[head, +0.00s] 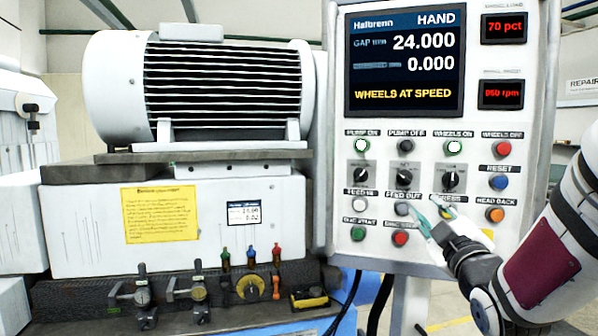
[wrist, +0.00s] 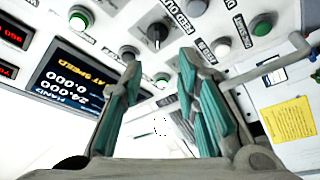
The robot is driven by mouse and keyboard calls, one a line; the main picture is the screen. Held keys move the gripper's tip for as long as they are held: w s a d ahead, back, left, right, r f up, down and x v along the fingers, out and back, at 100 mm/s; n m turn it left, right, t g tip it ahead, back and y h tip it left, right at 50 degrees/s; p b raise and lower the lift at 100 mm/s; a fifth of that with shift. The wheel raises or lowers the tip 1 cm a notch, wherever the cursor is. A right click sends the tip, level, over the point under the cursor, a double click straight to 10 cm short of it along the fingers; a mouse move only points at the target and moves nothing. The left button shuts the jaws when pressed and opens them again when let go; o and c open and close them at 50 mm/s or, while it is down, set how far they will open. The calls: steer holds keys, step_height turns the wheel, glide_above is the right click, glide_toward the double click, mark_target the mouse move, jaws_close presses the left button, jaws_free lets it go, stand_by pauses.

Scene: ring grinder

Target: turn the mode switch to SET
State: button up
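Three black rotary knobs on grey square plates sit in a row on the control panel in the head view: a left knob (head: 361,173), a middle knob (head: 405,176) and a right knob (head: 450,180). Their plate labels are too small to read, so I cannot tell which is the mode switch or where it points. The screen (head: 406,62) reads HAND. My gripper (head: 431,211) is in front of the panel's lower button rows, below the knobs. In the wrist view my gripper (wrist: 158,62) has its teal fingers apart with nothing between them; one knob (wrist: 157,35) shows beyond the fingertips.
Push buttons crowd the knobs, including FEED OUT (head: 402,209), orange HEAD BACK (head: 495,215) and red WHEELS OFF (head: 503,149). Two lit green buttons sit above. The screen says WHEELS AT SPEED. A machine with a ribbed motor (head: 222,85) stands to the left.

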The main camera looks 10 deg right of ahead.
mark_target(404, 177)
steer(key=x, duration=0.4)
steer(key=p+x, duration=0.1)
steer(key=x, duration=0.4)
steer(key=p+x, duration=0.1)
steer(key=x, duration=0.4)
steer(key=shift+a+r, duration=0.2)
steer(key=shift+r, duration=0.1)
jaws_close()
steer(key=shift+r, duration=0.1)
